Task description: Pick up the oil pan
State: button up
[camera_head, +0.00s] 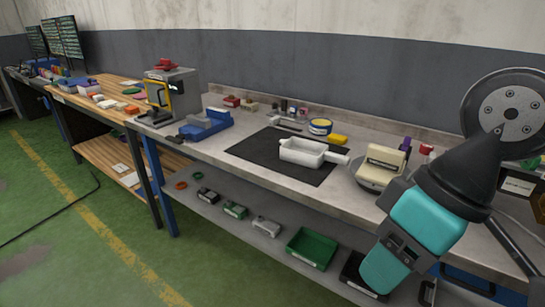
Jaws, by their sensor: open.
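The likely oil pan (302,155) is a pale, open rectangular pan. It lies on a black mat (260,150) on the grey workbench, with a short pale stub or handle pointing right. Its inside looks empty. My gripper's fingers do not show; only a teal and black part that looks like my arm stands in front of the bench at the right.
A cream boxy device (384,163) on a round grey base stands close right of the pan. A blue tray (206,125) lies left. A lower shelf holds a green bin (312,247).

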aim_at(308, 152)
jog(key=k, duration=0.5)
jog(key=u, duration=0.7)
jog(key=i, duration=1.4)
jog(key=z, duration=0.6)
jog(key=i, duration=0.35)
jog(key=z, duration=0.25)
